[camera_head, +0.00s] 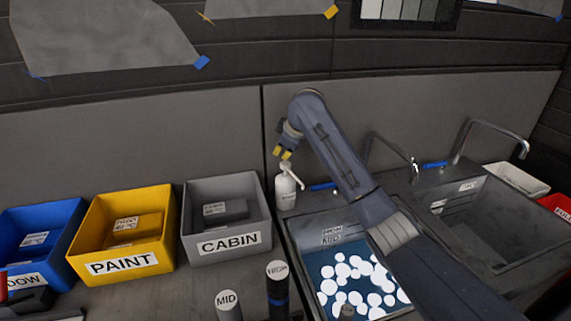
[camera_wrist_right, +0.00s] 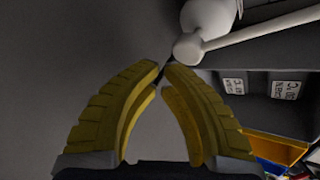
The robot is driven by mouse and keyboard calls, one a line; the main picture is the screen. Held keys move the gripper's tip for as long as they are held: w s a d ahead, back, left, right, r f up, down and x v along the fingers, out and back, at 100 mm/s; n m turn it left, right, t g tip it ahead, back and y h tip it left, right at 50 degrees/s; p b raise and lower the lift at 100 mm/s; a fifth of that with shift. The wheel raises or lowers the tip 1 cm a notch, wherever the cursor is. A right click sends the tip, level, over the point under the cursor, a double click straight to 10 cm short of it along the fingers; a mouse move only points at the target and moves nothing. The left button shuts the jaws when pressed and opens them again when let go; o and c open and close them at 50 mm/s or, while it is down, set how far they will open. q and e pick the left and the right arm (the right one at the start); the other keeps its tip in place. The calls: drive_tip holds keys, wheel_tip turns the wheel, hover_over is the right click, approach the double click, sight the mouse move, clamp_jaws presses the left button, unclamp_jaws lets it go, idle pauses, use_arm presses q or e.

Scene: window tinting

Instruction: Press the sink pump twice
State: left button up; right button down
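The sink pump is a white bottle (camera_head: 285,192) with a pump head and thin spout (camera_head: 292,172), standing upright at the back left corner of the sink. In the right wrist view its white pump (camera_wrist_right: 208,18) shows at the top, just beyond my fingertips. My right gripper (camera_head: 282,154) hangs above and slightly left of the pump head, apparently clear of it. Its yellow fingertips come nearly together in the right wrist view (camera_wrist_right: 161,68), with only a sliver between them and nothing held. My left gripper is out of view.
My right arm crosses above the near sink (camera_head: 294,245), which holds water with white foam blobs. A grey CABIN bin (camera_head: 228,242), yellow PAINT bin (camera_head: 123,264) and blue bin (camera_head: 60,215) stand left. Faucets (camera_head: 415,170) rise behind the sinks. Labelled bottles (camera_head: 278,300) stand in front.

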drive_tip(key=shift+r, duration=0.15)
drive_tip(key=shift+r, duration=2.35)
drive_tip(key=c, duration=2.1)
unclamp_jaws()
drive_tip(key=shift+r, duration=0.1)
clamp_jaws()
wheel_tip(320, 180, up, 4)
drive_tip(key=shift+f, duration=0.15)
drive_tip(key=shift+f, duration=0.15)
drive_tip(key=shift+f, duration=4.25)
